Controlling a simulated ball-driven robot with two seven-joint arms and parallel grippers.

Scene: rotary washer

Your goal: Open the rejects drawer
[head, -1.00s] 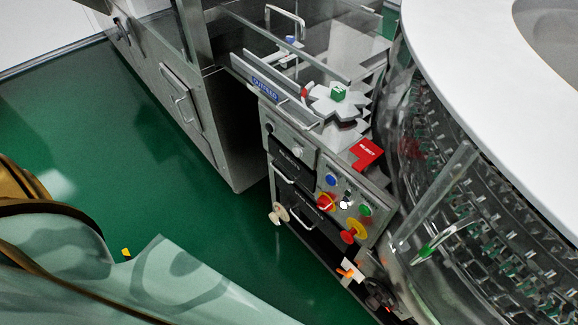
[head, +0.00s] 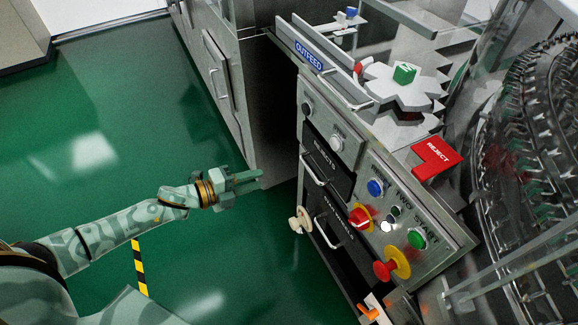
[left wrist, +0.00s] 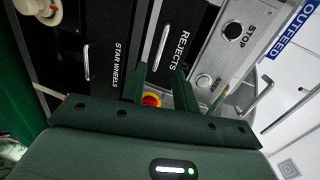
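The rejects drawer (head: 334,166) is a black front labelled REJECTS with a light bar handle (head: 312,170), on the side of the steel machine. It looks shut. In the left wrist view the drawer (left wrist: 183,28) and its upright-looking handle (left wrist: 155,47) are ahead of the fingers. My left gripper (head: 250,179) is left of the drawer in the head view, apart from the handle, with its fingers pointing toward the machine. In the left wrist view the two fingers of the gripper (left wrist: 160,86) stand apart with nothing held between them. My right gripper is not in view.
A black STAR WHEELS drawer (head: 338,234) is below, with a cream knob (head: 299,220) beside it. Buttons and a red emergency stop (head: 384,269) are on the steel panel to the right. A steel cabinet (head: 232,90) stands behind. Green floor is free at left.

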